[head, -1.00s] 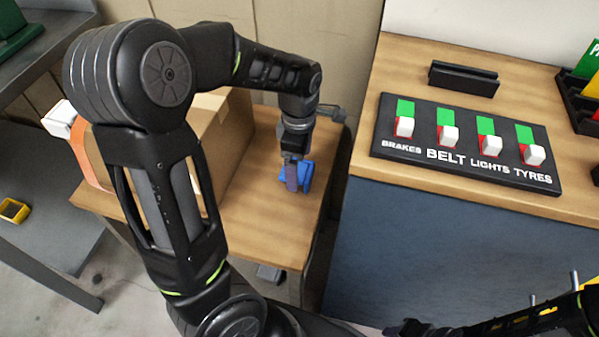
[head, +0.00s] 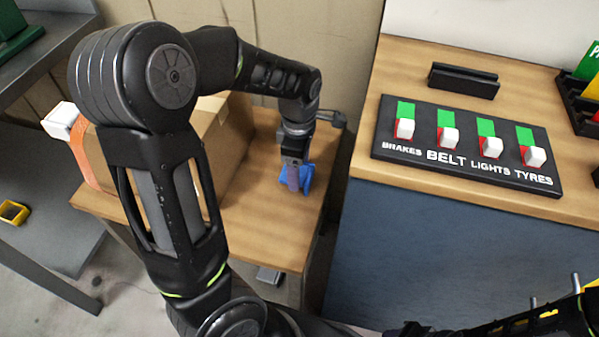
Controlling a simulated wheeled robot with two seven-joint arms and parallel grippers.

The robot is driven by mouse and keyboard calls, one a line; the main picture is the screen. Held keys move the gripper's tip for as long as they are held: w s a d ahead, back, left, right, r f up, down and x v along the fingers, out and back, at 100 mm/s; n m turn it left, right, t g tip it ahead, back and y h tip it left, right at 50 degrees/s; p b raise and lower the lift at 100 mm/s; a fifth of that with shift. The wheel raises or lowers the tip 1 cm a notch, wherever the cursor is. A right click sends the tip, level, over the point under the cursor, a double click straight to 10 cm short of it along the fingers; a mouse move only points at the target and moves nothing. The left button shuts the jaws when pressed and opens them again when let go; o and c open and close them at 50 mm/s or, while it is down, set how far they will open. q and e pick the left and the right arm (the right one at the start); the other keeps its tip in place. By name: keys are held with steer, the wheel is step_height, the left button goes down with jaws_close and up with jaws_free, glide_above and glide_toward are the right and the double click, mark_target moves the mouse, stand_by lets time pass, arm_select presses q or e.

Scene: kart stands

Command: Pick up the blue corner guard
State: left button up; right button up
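The blue corner guard (head: 308,176) is on the small wooden table (head: 262,226), near its right edge. My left gripper (head: 293,184) points down from above and its fingers are at the guard, covering part of it. The view does not show whether the fingers are closed on the guard or only around it. My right arm shows only in part at the bottom right, and its gripper's fingers cannot be made out.
A cardboard box (head: 226,146) with an orange strap stands on the table left of the gripper. A wooden counter to the right carries a black switch panel (head: 466,182) and a black holder (head: 463,81). A gap separates table and counter.

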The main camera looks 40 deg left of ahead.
arm_select(q)
steer(key=c, duration=0.9)
steer(key=shift+o, duration=0.2)
steer(key=shift+r, duration=0.1)
step_height(320, 180, up, 10)
steer(key=p, duration=0.2)
